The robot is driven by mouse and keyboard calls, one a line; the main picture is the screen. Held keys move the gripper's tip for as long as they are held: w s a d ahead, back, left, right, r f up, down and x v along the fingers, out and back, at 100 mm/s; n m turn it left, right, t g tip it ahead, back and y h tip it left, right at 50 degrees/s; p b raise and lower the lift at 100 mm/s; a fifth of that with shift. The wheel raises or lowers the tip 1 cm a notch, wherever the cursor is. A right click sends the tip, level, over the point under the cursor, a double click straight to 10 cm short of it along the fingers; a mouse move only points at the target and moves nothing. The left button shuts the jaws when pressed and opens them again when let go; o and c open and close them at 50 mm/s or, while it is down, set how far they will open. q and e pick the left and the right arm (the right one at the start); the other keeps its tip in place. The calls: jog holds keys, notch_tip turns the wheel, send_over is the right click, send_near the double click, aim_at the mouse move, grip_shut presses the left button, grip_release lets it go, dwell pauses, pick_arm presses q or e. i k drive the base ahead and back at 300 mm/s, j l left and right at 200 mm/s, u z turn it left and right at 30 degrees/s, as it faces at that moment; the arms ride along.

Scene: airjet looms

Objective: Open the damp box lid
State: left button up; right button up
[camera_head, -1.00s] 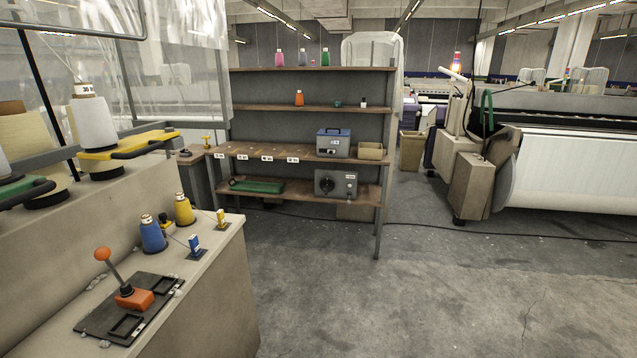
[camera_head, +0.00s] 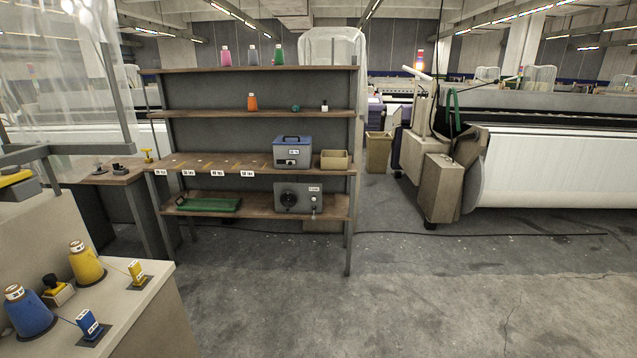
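A grey box with a blue lid and handle (camera_head: 293,151), which looks like the damp box, stands on the middle shelf of the rack, toward its right end. Its lid is down and a small white label is on its front. Neither of my grippers shows in the head view, and the box stands free with nothing touching its lid.
The shelf rack (camera_head: 255,166) also holds a tan bin (camera_head: 334,159), a grey device with knobs (camera_head: 299,198) and a green tray (camera_head: 208,204). A bench with yellow (camera_head: 86,262) and blue cones (camera_head: 28,310) is at lower left. The floor (camera_head: 400,290) before the rack is clear.

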aim_at(281, 139)
jog(key=i, duration=1.6)
jog(key=i+j, duration=0.1)
jog(key=i, duration=0.3)
jog(key=i+z, duration=0.1)
jog(key=i, duration=0.35)
jog(key=i+j, duration=0.7)
jog(key=j+u, duration=0.05)
jog(key=j, duration=0.1)
